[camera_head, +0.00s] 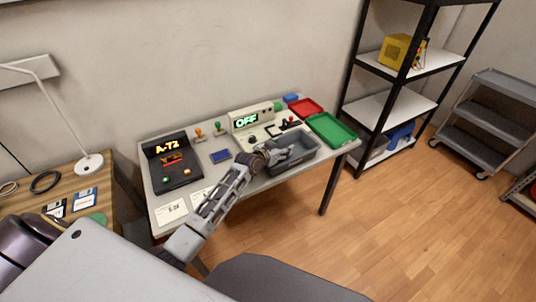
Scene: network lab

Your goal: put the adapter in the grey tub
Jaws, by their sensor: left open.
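The grey tub (298,166) stands at the front right part of the grey table. My left gripper (284,152) is at the tub, over its left part, with its fingers open. The gripper hides part of the tub's inside. I cannot make out the adapter for sure; nothing shows clearly between the fingers. My right gripper is not in view.
The table (232,180) also bears a black unit with a lit display (172,160), a box reading OFF (250,118), a blue block (220,156), a green tray (330,130) and a red tray (305,107). A black shelf rack (395,105) stands right. The floor in front is clear.

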